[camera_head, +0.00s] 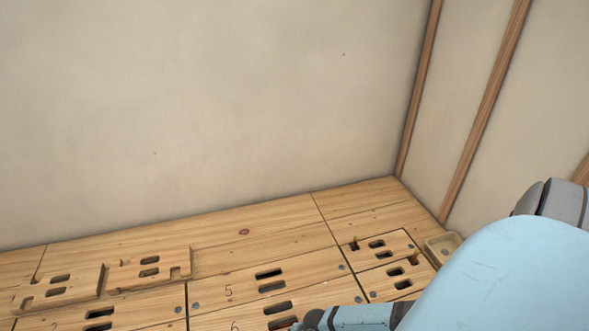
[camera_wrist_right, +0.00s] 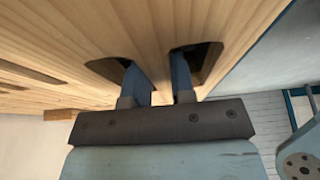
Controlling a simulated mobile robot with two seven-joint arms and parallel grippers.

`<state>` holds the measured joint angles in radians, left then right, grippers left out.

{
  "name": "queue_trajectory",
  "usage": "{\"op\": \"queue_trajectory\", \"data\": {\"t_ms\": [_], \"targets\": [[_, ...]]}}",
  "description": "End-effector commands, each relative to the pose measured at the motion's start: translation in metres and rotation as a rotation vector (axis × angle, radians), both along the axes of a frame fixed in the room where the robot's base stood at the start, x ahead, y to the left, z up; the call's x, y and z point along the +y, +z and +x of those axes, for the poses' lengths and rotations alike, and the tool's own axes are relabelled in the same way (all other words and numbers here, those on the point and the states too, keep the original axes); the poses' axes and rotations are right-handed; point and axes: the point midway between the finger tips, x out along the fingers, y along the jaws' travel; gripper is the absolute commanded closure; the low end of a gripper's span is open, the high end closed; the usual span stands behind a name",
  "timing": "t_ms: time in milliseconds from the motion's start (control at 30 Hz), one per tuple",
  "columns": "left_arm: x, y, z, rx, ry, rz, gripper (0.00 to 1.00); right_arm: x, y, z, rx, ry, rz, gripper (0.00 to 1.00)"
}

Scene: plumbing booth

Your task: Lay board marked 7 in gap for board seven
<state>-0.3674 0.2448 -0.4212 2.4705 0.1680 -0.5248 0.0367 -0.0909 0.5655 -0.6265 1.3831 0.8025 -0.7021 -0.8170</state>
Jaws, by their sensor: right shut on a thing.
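In the right wrist view, the two blue fingers of my right gripper (camera_wrist_right: 160,84) reach into two dark slots of a pale wooden board (camera_wrist_right: 215,18). They are shut on the strip of wood between the slots. No number can be read on this board there. In the head view, my light blue right arm comes in from the right and covers the lower right. Its gripper end is at the bottom edge, and the fingertips cannot be made out. No board marked 7 and no gap can be clearly seen in the head view. My left gripper is out of view.
Floor boards marked 5 (camera_head: 235,283) and 6 (camera_head: 255,319) lie in the floor. Two notched boards (camera_head: 130,270) are at the left. Smaller slotted boards (camera_head: 380,245) and a shallow wooden tray (camera_head: 442,247) are at the right, near the wall (camera_head: 200,110).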

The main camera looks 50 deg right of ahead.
Motion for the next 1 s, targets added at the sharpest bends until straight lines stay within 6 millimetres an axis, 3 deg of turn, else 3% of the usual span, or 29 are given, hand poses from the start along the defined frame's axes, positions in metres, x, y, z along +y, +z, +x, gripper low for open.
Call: {"op": "queue_trajectory", "data": {"t_ms": [700, 1000], "targets": [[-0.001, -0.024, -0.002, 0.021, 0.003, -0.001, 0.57, 0.0, -0.02, 0.001, -0.002, 0.001, 0.001, 1.0], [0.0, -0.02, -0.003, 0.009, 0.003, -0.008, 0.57, 0.0, -0.024, 0.001, -0.002, 0.001, 0.001, 1.0]]}}
